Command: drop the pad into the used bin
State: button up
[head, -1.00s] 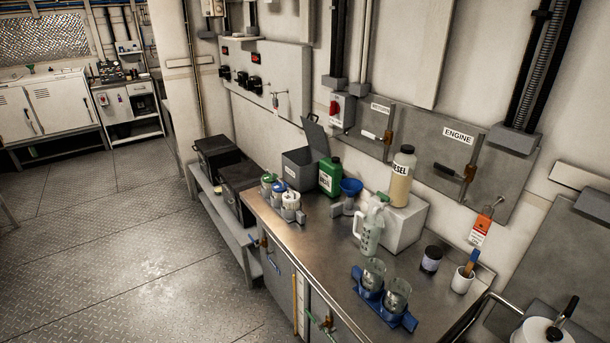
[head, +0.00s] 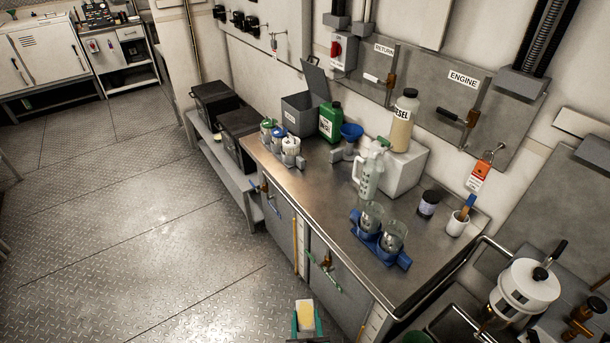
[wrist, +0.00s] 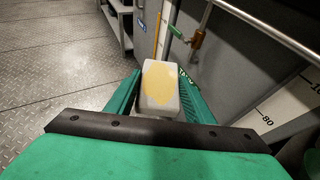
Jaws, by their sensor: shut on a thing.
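The pad is a pale block with a yellow stain (head: 305,312), held at the bottom of the head view in front of the bench. It also shows close up in the wrist view (wrist: 160,84). My gripper (head: 307,322) has green fingers, shut on the pad from both sides. A grey box with its lid raised (head: 298,121) stands at the back of the bench, left of a green jug. It carries a small label too small to read, so I cannot confirm that it is the used bin. My gripper is well in front of it and apart from it.
The steel bench (head: 310,185) holds a blue funnel (head: 351,133), a clear pitcher (head: 369,175), a diesel bottle (head: 403,122) and glass bowls in a blue holder (head: 379,240). Valve handles (head: 325,262) stick out from the bench front. The floor at left is clear.

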jog(key=shift+s+a+r+m+h, duration=0.1)
jog(key=shift+r+m+h, duration=0.15)
jog(key=shift+r, duration=0.2)
jog(key=shift+s+a+r+m+h, duration=0.15)
jog(key=shift+r+h, duration=0.1)
jog(key=shift+r, duration=0.2)
jog(key=shift+w, duration=0.1)
